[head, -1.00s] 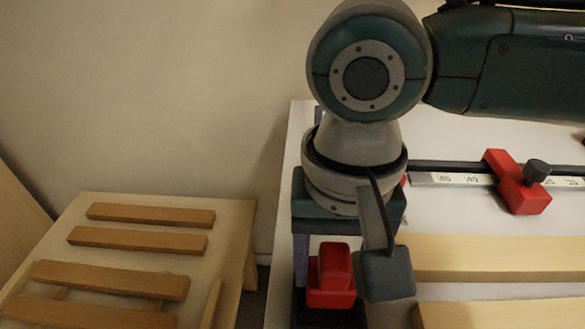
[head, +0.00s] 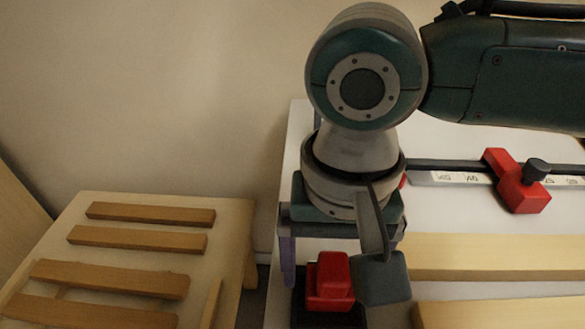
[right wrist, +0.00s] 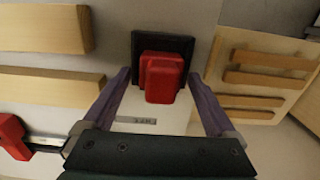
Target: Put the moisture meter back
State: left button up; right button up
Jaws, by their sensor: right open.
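The moisture meter appears to be the red block-shaped thing (head: 330,282), which rests on a black holder (head: 300,313) at the left end of the white bench. In the right wrist view the red meter (right wrist: 163,78) stands against the black holder (right wrist: 140,47). My right gripper (right wrist: 160,76) is open, with one purple finger on each side of the meter and a gap to both. My left gripper is not in view.
A small label plate (right wrist: 135,120) lies near the holder. Pale boards (head: 490,258) lie to the right on the bench, below a rail with a red clamp-like stop (head: 517,181). A lower wooden table with brown slats (head: 150,213) stands left, across a gap.

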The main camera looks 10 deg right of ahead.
notch_tip(320, 180, up, 13)
jog(key=shift+f+p, duration=0.1)
jog(key=shift+p, duration=1)
jog(key=s+a+f+n+t+y, duration=0.2)
jog(key=s+a+f+n+y, duration=0.2)
jog(key=s+a, duration=0.15)
jog(key=s+d+f+h, duration=0.2)
jog(key=s+d, duration=0.1)
jog(key=d, duration=0.4)
jog(key=s+d+f+n+t+h, duration=0.1)
jog(key=s+d+f, duration=0.1)
jog(key=s+d, duration=0.2)
jog(key=d, duration=0.3)
jog(key=shift+d+f+t+h, duration=0.3)
jog(key=shift+d+h, duration=0.1)
jog(key=shift+s, duration=0.1)
